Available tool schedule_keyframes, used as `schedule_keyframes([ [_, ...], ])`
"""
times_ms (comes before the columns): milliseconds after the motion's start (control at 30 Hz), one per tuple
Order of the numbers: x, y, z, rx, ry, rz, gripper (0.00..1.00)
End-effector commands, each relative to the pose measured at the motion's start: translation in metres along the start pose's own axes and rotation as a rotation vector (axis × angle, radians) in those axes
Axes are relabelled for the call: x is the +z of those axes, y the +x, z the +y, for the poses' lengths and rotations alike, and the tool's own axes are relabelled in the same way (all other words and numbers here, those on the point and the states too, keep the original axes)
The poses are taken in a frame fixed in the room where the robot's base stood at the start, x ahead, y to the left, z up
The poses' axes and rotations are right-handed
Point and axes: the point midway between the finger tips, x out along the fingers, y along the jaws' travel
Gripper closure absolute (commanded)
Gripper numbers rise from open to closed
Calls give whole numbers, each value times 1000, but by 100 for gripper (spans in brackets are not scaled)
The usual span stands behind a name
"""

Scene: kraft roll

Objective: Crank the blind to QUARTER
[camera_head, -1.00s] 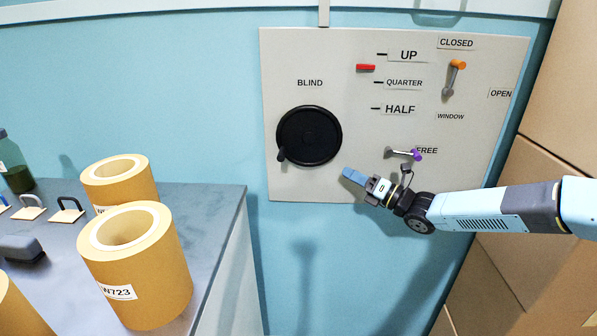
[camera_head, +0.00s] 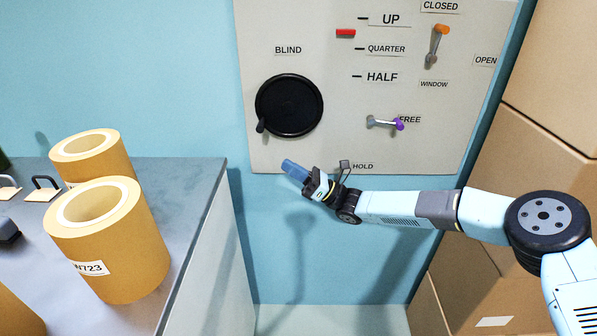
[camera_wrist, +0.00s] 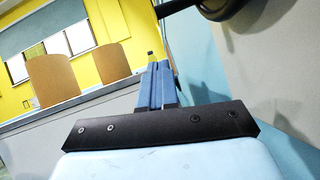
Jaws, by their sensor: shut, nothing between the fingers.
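The black round crank wheel (camera_head: 289,105) labelled BLIND is on the pale wall panel (camera_head: 340,140). Its small black handle (camera_head: 261,125) is at the wheel's lower left. A lever with a purple knob (camera_head: 398,124) points at FREE, above the HOLD label. My gripper (camera_head: 290,168) is shut and empty, below the wheel and apart from it, near the panel's lower edge. The wrist view shows its blue fingers (camera_wrist: 157,85) together, with part of the black wheel (camera_wrist: 215,8) at the top.
An orange-knobbed window lever (camera_head: 438,43) points at CLOSED. Kraft rolls (camera_head: 120,250) stand on the grey counter (camera_head: 200,190) at left. Stacked cardboard boxes (camera_head: 555,100) stand at right. The wrist view shows a blind (camera_wrist: 40,30) over a window. Wall space below the panel is clear.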

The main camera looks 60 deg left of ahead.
Motion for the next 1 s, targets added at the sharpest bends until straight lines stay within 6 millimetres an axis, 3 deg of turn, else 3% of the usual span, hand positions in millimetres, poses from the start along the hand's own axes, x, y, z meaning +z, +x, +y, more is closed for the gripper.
schedule_keyframes([
  [300, 0, 56, 0, 0, 0, 0, 100],
  [400, 12, 66, -1, -2, -1, -1, 100],
  [633, 26, 81, -1, -2, 0, 0, 100],
  [1000, 29, 84, -1, -2, 1, 1, 100],
])
